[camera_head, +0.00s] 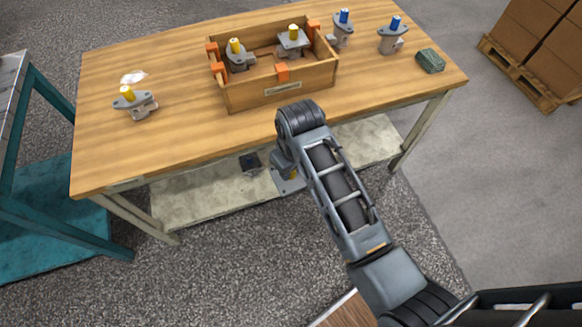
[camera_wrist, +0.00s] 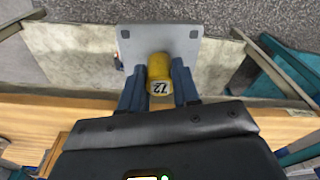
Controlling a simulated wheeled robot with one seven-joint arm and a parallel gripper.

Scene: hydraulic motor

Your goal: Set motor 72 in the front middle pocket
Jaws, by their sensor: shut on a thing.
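My gripper (camera_wrist: 159,85) is shut on the yellow shaft end of motor 72 (camera_wrist: 160,68), whose label reads 72. The motor's grey flange plate (camera_wrist: 185,42) shows beyond the fingers. In the head view the held motor (camera_head: 290,185) hangs in front of the table's front edge, partly hidden by my arm. The wooden crate (camera_head: 250,97) stands on the table, behind and above my gripper in that view. It holds a yellow-capped motor (camera_head: 237,55) at the left and another (camera_head: 293,42) at the back right. Its front middle area looks free, but the front wall hides its floor.
A yellow-capped motor (camera_head: 137,102) stands left on the table (camera_head: 180,135). Two blue-capped motors (camera_head: 343,28) (camera_head: 392,36) and a green block (camera_head: 430,60) are at the right. A lower shelf (camera_head: 210,196) lies beneath.

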